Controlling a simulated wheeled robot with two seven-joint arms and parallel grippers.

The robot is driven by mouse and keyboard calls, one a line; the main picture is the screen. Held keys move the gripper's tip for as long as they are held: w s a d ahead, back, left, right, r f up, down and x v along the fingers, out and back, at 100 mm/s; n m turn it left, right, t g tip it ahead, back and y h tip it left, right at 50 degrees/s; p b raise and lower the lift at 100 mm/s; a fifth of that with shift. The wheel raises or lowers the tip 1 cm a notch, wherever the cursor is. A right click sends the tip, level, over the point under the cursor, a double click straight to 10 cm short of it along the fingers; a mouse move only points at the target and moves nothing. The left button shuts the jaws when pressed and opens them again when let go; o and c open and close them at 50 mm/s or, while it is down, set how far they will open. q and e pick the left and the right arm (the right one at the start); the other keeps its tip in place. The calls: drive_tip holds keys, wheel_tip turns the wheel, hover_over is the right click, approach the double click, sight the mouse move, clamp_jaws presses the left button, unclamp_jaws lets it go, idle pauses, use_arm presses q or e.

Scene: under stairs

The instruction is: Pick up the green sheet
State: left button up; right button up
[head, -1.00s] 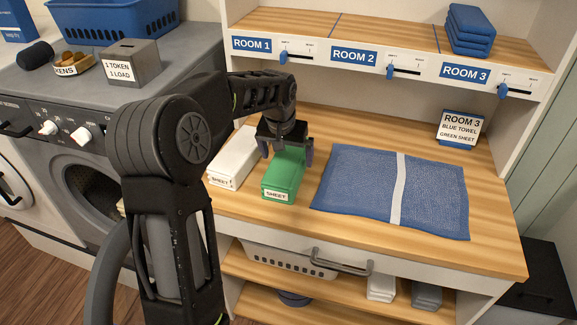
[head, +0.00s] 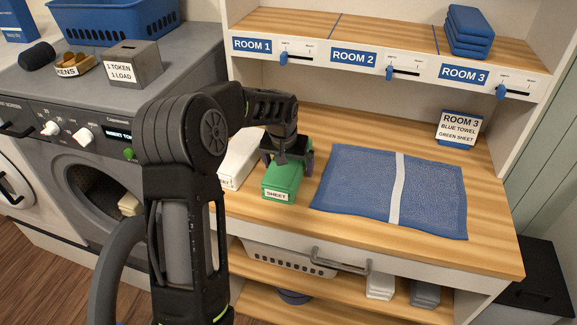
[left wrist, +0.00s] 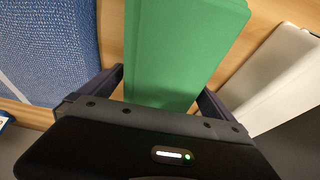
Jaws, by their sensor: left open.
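The green sheet (head: 281,183) is a folded block with a "SHEET" label, lying on the wooden counter between a white sheet and a blue towel. My left gripper (head: 287,158) is above its far part, pointing down. In the left wrist view the green sheet (left wrist: 180,50) lies between the two open fingers (left wrist: 160,90), one on each side, with the jaws not closed on it. The gripper hides the sheet's far end in the head view. My right gripper is not in view.
The white sheet (head: 240,160) lies close on the left. The blue towel (head: 350,185) with a white stripe lies flat on the right. A ROOM 3 card (head: 459,128) lists blue towel and green sheet. A shelf with folded blue towels (head: 470,30) is above.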

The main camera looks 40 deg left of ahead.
use_arm(q)
drive_tip(key=shift+c, duration=0.4)
drive_tip(key=c, duration=1.9)
drive_tip(key=shift+o, duration=0.2)
drive_tip(key=shift+w+r, duration=0.1)
drive_tip(key=shift+r, duration=0.05)
wheel_tip(320, 180, up, 10)
drive_tip(key=shift+f+b, duration=0.1)
drive_tip(key=shift+b, duration=0.4)
drive_tip(key=o, duration=1.4)
drive_tip(key=shift+c, duration=0.2)
drive_tip(key=c, duration=1.5)
